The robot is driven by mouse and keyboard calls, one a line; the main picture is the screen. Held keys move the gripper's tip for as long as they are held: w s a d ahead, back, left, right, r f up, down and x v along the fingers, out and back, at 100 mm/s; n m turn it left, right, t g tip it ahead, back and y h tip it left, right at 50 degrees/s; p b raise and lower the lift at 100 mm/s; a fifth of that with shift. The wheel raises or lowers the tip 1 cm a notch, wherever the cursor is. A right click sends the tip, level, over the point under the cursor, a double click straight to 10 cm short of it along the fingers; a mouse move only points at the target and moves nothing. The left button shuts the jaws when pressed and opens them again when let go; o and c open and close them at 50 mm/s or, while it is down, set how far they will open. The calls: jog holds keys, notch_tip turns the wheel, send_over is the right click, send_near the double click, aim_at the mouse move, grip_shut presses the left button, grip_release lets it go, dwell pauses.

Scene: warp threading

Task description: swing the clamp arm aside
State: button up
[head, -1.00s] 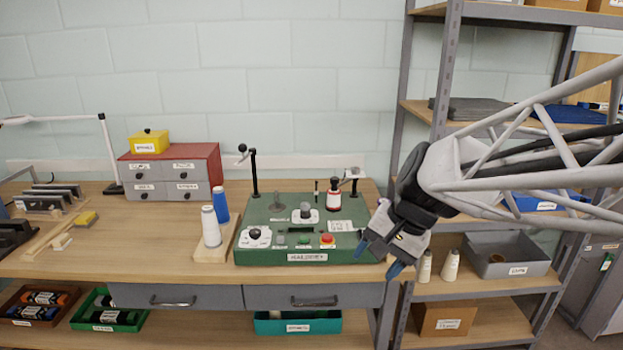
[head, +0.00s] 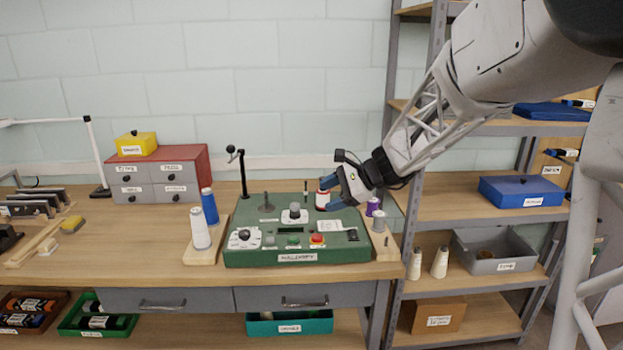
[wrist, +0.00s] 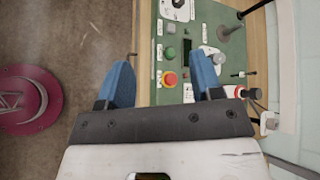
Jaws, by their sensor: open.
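The green machine box (head: 245,256) sits on the bench. A red-and-white spool-like part (head: 322,199) stands at its back right, partly behind my gripper (head: 334,192). My gripper is open and empty, its blue fingers apart above the right side of the box. In the wrist view, my gripper (wrist: 163,76) spans the red button (wrist: 169,79) from above. The red-and-white part (wrist: 254,93) is right of the right finger there, beside a small pale block (wrist: 268,122) that may belong to the clamp. The clamp arm is mostly hidden by my gripper in the head view.
A black post (head: 243,175) with a ball-ended lever rises at the box's back left. A shelf rack (head: 455,206) stands at the right.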

jog(key=w+d+f+m+t+y, duration=0.1)
jog(key=w+d+f+m+t, duration=0.1)
jog(key=w, duration=0.7)
jog(key=w+d+f+m+t+y, duration=0.1)
jog(key=w+f+m, duration=0.3)
jog(key=w, duration=0.5)
jog(key=w+d+f+m+t+y, duration=0.2)
jog(key=w+d+f+m+t, duration=0.1)
jog(key=w, duration=0.7)
jog(key=shift+d+f+m+t, duration=0.2)
jog(key=shift+f+m+t, duration=0.4)
jog(key=shift+m, duration=0.5)
jog(key=shift+a, duration=0.1)
jog(key=shift+x, duration=3.8)
grip_shut()
